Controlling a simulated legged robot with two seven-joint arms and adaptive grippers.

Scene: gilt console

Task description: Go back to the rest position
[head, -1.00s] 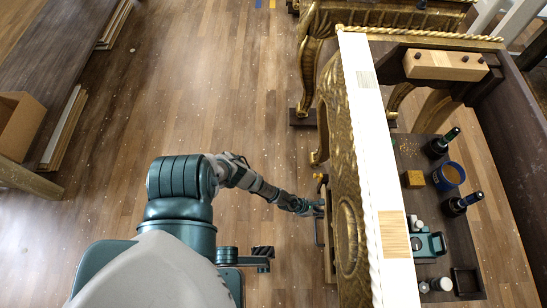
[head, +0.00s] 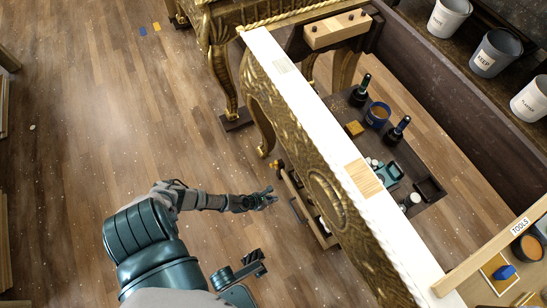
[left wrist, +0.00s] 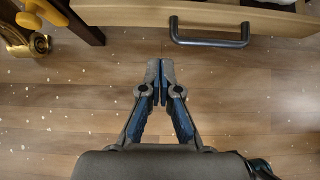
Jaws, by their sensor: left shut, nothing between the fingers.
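My left gripper (head: 268,198) is at the end of the arm that comes in from the left, low in front of the gilt console (head: 320,185). In the left wrist view my left gripper (left wrist: 160,72) has its fingers together with nothing between them. The dark bar handle (left wrist: 209,40) of a wooden drawer (left wrist: 240,18) lies ahead of the fingertips, apart from them. In the head view the drawer (head: 318,228) stands out from the console's front, with some contents just visible inside.
Bottles (head: 360,90), a blue tin (head: 377,114) and a teal tool (head: 390,174) stand on the shelf behind the console's white top. Labelled buckets (head: 496,52) line the upper right. A tools tray (head: 500,265) is at lower right.

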